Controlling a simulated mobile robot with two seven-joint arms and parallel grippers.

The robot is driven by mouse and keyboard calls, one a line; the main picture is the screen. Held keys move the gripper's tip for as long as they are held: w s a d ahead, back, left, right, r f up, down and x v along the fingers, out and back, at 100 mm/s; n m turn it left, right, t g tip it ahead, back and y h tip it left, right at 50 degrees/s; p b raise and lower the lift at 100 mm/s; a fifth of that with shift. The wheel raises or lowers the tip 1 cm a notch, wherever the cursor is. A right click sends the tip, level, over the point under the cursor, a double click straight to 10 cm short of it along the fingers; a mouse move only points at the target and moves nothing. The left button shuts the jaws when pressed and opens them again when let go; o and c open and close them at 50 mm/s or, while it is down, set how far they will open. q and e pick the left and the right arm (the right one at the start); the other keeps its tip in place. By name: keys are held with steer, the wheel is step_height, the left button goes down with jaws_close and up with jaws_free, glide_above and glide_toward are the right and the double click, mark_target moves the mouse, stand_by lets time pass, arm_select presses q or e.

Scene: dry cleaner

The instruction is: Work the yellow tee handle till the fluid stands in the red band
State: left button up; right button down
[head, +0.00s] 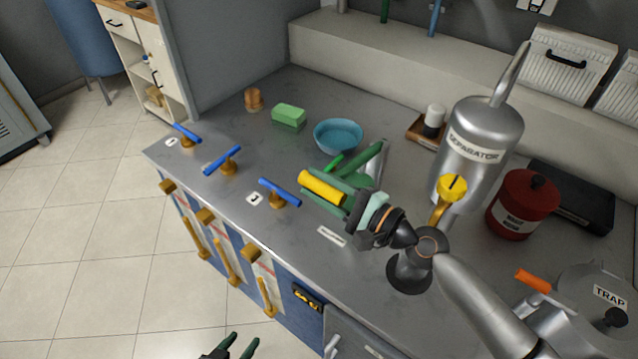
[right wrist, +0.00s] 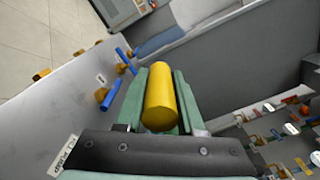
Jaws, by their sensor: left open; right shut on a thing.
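The yellow tee handle (head: 322,188) is at the front of the counter, right of the blue tee handles. My right gripper (head: 335,187) is shut on it, with the green fingers along its two sides. In the right wrist view the yellow handle (right wrist: 161,98) lies lengthwise between the fingers (right wrist: 160,100); its stem is hidden. My left gripper (head: 232,346) is open and empty at the bottom edge, away from the counter. Pale strips with small reddish marks (head: 265,269) show on the counter's front; I cannot make out any fluid level on them.
Blue tee handles (head: 279,192) stand in a row to the left. A blue bowl (head: 338,135), a green block (head: 289,115) and an amber jar (head: 253,98) sit behind. The separator (head: 478,150) with its yellow knob (head: 453,187) and a red canister (head: 522,202) stand right.

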arm_select(q)
steer(key=w+d+f+b, duration=0.1)
steer(key=d+f+b, duration=0.2)
steer(key=f+b, duration=0.4)
steer(key=b, duration=0.3)
steer(key=shift+w+d+f+m+h, duration=0.15)
steer(key=shift+w+f+m+h, duration=0.15)
steer(key=shift+w+h, duration=0.1)
arm_select(e)
step_height(320, 180, down, 9)
steer(key=n, duration=0.4)
steer(key=shift+s, duration=0.2)
arm_select(q)
steer(key=shift+r, duration=0.1)
arm_select(e)
steer(key=shift+a, duration=0.1)
